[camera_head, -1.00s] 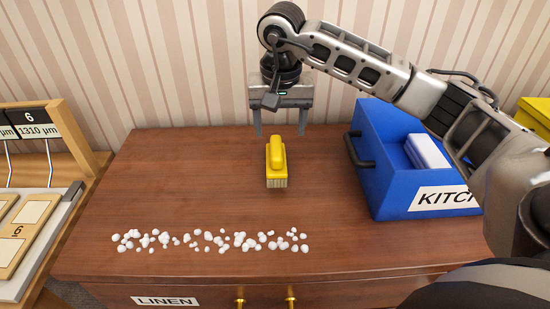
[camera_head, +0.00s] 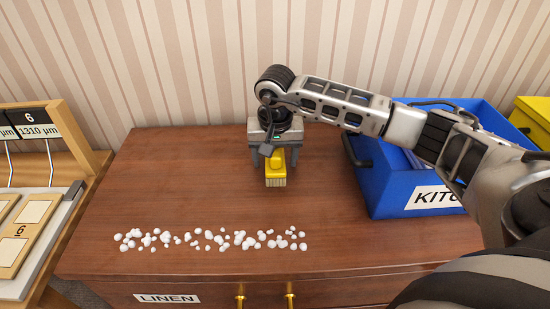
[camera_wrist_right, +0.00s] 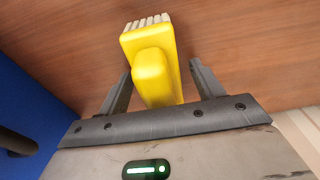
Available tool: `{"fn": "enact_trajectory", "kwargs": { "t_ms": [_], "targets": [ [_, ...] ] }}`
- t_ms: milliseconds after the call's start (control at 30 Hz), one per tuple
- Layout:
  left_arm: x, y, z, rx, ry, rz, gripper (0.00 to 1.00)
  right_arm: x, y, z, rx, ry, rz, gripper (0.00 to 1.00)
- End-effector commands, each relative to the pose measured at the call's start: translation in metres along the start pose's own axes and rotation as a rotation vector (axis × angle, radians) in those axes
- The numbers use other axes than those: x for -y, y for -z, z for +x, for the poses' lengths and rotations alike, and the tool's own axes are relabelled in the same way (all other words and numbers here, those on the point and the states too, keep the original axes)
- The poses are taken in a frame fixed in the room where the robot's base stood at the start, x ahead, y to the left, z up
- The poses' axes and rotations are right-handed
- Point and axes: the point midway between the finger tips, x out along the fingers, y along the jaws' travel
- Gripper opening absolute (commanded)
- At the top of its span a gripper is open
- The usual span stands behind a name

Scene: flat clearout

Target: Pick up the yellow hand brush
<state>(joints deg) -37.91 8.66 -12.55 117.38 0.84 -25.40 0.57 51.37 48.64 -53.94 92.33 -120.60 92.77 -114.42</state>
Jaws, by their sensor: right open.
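The yellow hand brush (camera_head: 275,179) lies on the brown dresser top, its pale bristles facing the front. My right gripper (camera_head: 274,163) is lowered over its back end, with one finger on each side and the rear of the brush hidden beneath it. In the right wrist view the brush (camera_wrist_right: 152,62) shows between the two open fingers of the gripper (camera_wrist_right: 158,82), with a gap visible on the right side. The fingers are not closed on it. My left gripper is not in view.
White crumbs (camera_head: 240,238) lie scattered along the front of the dresser (camera_head: 180,190). A blue crate (camera_head: 390,195) labelled KITC stands to the right, partly behind my arm. A yellow box (camera_head: 535,115) is at the far right. A wooden rack (camera_head: 70,150) stands at the left.

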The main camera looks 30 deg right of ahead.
Motion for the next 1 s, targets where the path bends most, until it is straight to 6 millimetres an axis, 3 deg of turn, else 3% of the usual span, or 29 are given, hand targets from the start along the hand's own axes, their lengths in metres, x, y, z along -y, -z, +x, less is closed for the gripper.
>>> {"fn": "enact_trajectory", "kwargs": {
  "t_ms": [67,200,233,667,867,1000],
  "targets": [
    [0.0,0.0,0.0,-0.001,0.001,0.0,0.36,0.0,0.0,0.0,0.0,0.0,0.0,0.61],
    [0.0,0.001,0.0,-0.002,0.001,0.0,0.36,0.0,0.0,-0.001,0.0,0.001,0.0,0.22],
    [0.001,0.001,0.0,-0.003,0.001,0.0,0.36,0.0,0.0,-0.001,0.0,0.001,0.0,0.17],
    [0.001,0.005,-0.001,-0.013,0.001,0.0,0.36,0.001,0.002,-0.008,-0.002,0.003,0.0,0.17],
    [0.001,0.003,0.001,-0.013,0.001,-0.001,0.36,0.001,0.004,-0.035,-0.004,0.003,-0.001,0.17],
    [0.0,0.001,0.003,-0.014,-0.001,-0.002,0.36,-0.006,-0.018,-0.067,-0.007,0.004,-0.003,0.17]
  ]
}}
